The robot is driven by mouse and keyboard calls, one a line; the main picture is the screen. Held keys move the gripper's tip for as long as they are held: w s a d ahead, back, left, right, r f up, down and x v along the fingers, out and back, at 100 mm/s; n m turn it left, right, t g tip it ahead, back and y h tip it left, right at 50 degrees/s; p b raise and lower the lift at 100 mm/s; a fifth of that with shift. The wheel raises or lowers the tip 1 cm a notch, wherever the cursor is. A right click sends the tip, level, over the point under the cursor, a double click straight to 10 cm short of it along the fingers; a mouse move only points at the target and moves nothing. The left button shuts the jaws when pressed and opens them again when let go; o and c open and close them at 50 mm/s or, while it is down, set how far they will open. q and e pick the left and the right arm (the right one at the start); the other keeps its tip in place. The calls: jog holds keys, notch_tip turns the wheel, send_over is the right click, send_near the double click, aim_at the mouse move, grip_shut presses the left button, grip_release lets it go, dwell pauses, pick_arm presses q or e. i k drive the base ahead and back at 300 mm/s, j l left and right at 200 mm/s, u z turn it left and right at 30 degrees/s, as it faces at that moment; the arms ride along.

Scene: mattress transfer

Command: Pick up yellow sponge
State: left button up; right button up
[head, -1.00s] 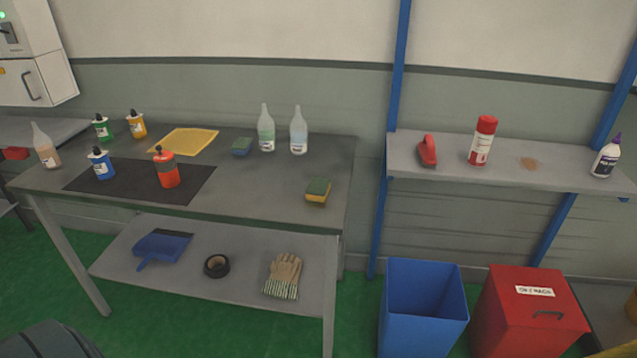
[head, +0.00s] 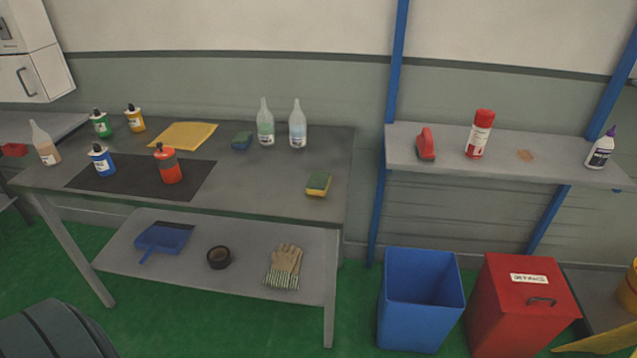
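The yellow sponge (head: 317,190) has a green top and lies on the right part of the grey table (head: 270,185), near its front right corner. A second sponge, blue with a green top (head: 242,140), lies farther back on the same table. No gripper shows in the head view. A dark rounded shape at the bottom left looks like part of my own body.
Clear bottles (head: 265,127), small paint bottles, a yellow cloth (head: 183,135) and a black mat (head: 125,184) are on the table. A blue bin (head: 420,318), a red box (head: 515,318) and a wall shelf (head: 455,166) stand to the right. The tabletop around the yellow sponge is clear.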

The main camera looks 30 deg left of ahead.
aim_at(317, 183)
jog(key=j+z, duration=0.1)
jog(key=j, duration=0.35)
jog(key=k+j+z, duration=0.15)
jog(key=j, duration=0.25)
jog(key=j+z, duration=0.1)
jog(key=j, duration=0.35)
jog(key=k+j+z, duration=0.15)
jog(key=j, duration=0.25)
jog(key=k+j+z, duration=0.1)
jog(key=j, duration=0.3)
jog(key=k+j+z, duration=0.1)
jog(key=j, duration=0.25)
jog(key=k+j+z, duration=0.15)
jog(key=j, duration=0.25)
jog(key=k+j+z, duration=0.1)
jog(key=k+j, duration=0.15)
jog(key=j, duration=0.1)
